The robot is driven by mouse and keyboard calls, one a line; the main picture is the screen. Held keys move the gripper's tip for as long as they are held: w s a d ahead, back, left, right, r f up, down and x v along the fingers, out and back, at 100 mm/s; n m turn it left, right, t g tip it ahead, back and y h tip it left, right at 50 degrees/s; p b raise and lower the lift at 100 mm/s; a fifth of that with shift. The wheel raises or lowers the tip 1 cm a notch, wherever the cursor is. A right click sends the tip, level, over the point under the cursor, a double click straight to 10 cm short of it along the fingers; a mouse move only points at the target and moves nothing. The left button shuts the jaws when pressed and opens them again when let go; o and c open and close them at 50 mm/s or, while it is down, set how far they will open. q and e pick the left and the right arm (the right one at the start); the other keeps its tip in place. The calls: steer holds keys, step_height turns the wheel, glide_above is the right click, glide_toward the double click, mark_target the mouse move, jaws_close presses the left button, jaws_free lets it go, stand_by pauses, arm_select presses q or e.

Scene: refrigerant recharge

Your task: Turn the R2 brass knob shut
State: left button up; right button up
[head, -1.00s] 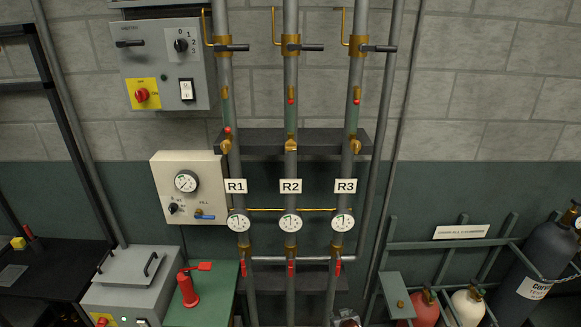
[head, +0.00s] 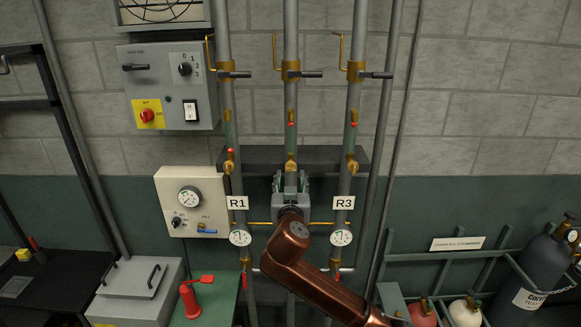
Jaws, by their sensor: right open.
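The R2 brass knob (head: 291,165) is on the middle vertical pipe, in front of the dark horizontal bar. My right gripper (head: 291,181) is open just below it in the picture, fingers pointing up toward it. I see no clear contact between the fingers and the knob. My right gripper and arm hide the R2 label, the R2 gauge and the lower part of that pipe. My left gripper is not in view.
The R1 knob (head: 228,167) and R3 knob (head: 352,166) sit on the pipes either side. The R1 gauge (head: 240,238) and R3 gauge (head: 341,237) are below. A cream gauge box (head: 190,222) is at left, a cylinder rack (head: 440,258) at right.

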mark_target(291, 169)
steer(key=w+p, duration=0.1)
steer(key=w, duration=0.4)
steer(key=shift+w, duration=0.1)
steer(key=shift+w+p, duration=0.35)
steer(key=shift+w, duration=0.15)
steer(key=c, duration=1.1)
